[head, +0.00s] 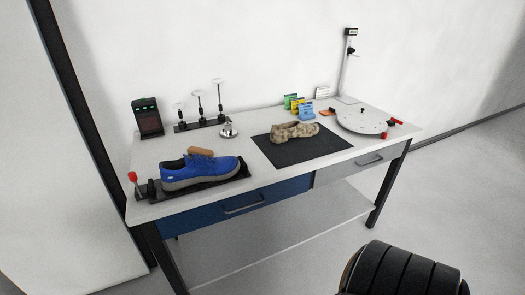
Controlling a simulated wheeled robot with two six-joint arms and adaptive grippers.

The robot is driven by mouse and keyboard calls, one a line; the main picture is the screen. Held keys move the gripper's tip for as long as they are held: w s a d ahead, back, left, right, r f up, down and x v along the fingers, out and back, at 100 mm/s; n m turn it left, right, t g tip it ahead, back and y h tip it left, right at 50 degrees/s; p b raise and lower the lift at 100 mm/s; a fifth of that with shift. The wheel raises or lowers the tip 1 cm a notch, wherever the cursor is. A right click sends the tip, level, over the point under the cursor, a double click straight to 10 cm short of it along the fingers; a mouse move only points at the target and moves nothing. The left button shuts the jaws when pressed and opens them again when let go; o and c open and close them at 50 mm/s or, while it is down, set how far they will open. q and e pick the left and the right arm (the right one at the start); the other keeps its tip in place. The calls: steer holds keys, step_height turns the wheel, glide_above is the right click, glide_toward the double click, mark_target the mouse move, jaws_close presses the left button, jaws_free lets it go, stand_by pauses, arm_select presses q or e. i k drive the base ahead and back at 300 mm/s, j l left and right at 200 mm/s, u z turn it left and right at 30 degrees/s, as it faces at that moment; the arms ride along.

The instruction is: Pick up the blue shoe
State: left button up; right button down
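The blue shoe (198,169) with a grey sole rests on a black stand (229,179) at the front left of the white table in the head view. Its toe points right. A brown piece (201,152) shows just behind its top edge; I cannot tell if they touch. Neither of my grippers can be made out in this view. A dark ribbed part at the bottom right looks like part of my own arm.
A patterned tan shoe (295,132) sits on a black mat (302,154) mid-table (283,174). A round turntable (362,121) stands right, small coloured boxes (299,107) behind. A red-knobbed lever (133,178) stands left of the blue shoe. A post rack (201,123) stands at the back.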

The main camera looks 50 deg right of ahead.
mark_target(192, 170)
steer(key=z, duration=0.85)
steer(key=i+l, duration=0.1)
steer(key=l, duration=0.35)
steer(key=i+l, duration=0.15)
steer(key=l, duration=0.3)
steer(key=i+l+u, duration=0.1)
steer(key=l+u, duration=0.7)
steer(key=l, duration=0.15)
